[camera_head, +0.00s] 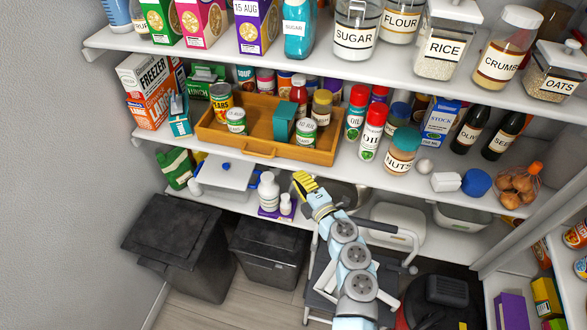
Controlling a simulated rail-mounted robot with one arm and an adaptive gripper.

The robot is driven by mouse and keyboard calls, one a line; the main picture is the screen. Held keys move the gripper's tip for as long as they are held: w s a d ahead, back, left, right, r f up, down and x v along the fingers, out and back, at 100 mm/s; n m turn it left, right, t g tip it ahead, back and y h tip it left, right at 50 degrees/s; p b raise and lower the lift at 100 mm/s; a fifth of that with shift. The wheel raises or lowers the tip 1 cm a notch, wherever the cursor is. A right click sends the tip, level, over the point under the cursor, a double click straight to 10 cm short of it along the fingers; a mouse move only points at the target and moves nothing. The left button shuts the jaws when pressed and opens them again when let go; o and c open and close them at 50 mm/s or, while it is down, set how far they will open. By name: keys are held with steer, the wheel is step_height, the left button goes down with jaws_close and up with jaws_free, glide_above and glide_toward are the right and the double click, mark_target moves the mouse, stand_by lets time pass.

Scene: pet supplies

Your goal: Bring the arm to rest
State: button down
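My arm reaches up from the bottom of the view, right of centre. My gripper (303,182), with yellow fingers, is at its far end and points up and to the left. It appears in front of the lower shelf, just right of a white pump bottle (268,190), and below the wooden tray (310,155) in the picture. I see nothing held in it, but the fingers are too small to tell whether they are open or shut. Part of a metal bowl (350,194) shows behind the arm.
The middle shelf (350,168) is crowded with cans, bottles and jars. Two dark bins (180,240) (268,252) stand on the floor at left. A folded step stool (325,270) is behind my arm. Side shelves (510,270) stand at right. Some floor is bare at lower left.

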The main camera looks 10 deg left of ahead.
steer(key=shift+v, duration=2.3)
steer(key=shift+f, duration=0.1)
